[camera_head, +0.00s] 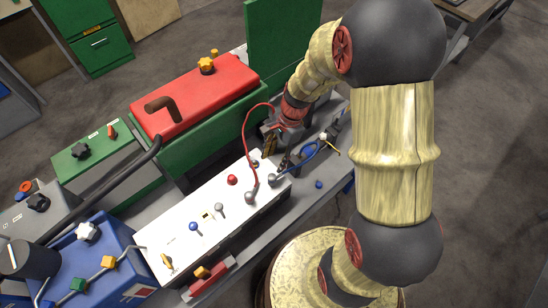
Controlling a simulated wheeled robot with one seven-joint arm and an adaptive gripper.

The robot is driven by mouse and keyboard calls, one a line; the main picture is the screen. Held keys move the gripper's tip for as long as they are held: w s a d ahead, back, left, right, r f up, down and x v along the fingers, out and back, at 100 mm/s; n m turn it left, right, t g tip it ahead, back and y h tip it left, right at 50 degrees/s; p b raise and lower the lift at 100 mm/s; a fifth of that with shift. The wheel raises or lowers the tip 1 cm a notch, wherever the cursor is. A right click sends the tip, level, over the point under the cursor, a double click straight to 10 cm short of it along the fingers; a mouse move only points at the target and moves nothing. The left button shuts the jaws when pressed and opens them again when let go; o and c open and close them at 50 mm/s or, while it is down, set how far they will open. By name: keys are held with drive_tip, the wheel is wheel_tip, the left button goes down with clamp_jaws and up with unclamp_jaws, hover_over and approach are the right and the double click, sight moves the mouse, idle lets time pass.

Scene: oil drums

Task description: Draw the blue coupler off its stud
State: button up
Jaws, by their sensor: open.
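A white panel box (213,222) stands on a grey bench and carries several small knobs and studs. A blue hose (300,157) runs from a grey rounded end (272,181) at the panel's right end up to the right. I cannot tell for sure whether that end is the blue coupler. A small blue knob (194,226) stands on the panel's left half. My gripper (275,153) is open just above the panel's far right end, left of the blue hose. Its fingertips are small and partly hidden among the hoses, and I see nothing held.
A red hose (244,134) arches close beside my gripper down to a grey fitting (250,197). A red tank (194,95) stands behind the panel. A blue box (92,262) is at lower left. A small blue piece (319,184) lies on the bench at right.

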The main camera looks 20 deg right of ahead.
drive_tip(key=b, duration=0.5)
hover_over(273, 176)
drive_tip(key=d, duration=0.2)
drive_tip(key=f, duration=0.6)
drive_tip(key=shift+w+a+f, duration=0.2)
drive_tip(key=shift+w+f, duration=0.05)
drive_tip(key=shift+b+x, duration=1.65)
drive_tip(key=shift+x, duration=1.6)
drive_tip(key=c, duration=1.1)
clamp_jaws()
